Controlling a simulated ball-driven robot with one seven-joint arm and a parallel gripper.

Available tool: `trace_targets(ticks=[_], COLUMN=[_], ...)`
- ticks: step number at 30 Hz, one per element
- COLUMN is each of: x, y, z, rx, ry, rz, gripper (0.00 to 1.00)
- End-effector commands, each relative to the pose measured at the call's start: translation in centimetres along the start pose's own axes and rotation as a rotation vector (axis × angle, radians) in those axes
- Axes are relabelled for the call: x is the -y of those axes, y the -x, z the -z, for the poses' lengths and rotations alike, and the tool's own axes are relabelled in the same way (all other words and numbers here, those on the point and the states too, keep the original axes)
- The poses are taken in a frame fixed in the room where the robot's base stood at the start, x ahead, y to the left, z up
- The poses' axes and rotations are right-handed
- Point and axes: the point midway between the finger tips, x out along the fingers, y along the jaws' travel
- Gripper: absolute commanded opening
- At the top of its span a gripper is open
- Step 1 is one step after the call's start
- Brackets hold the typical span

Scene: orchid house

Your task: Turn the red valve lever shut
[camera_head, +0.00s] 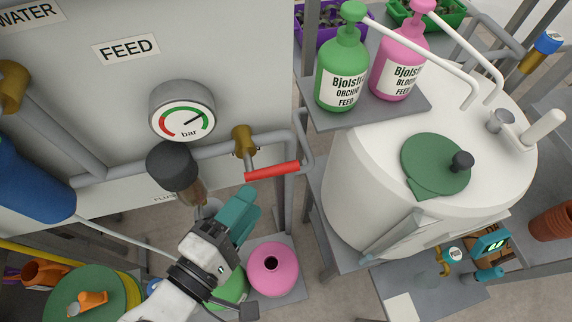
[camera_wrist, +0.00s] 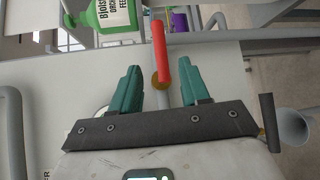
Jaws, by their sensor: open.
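The red valve lever (camera_head: 272,170) sticks out to the right from the brass valve (camera_head: 243,138), roughly along the grey pipe on the FEED panel. My gripper (camera_head: 247,200), with teal fingers, is below and left of the lever in the head view. In the wrist view my gripper (camera_wrist: 160,76) is open, its fingers apart with nothing held. Neither finger visibly touches the lever.
A pressure gauge (camera_head: 182,110) sits above the pipe (camera_head: 105,172). A dark-capped filter (camera_head: 175,168) is close left of my gripper. A pink container (camera_head: 273,270) stands below. A white tank (camera_head: 365,175) and a shelf with green (camera_head: 341,62) and pink (camera_head: 397,65) bottles are to the right.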

Motion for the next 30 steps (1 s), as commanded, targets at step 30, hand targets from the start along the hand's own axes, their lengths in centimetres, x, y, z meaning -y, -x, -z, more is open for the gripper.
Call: trace_targets(ticks=[30], x=[0.1], y=[-9.8], z=[-0.1], rx=[0.002], ry=[-0.001], rz=[0.004], gripper=[0.43])
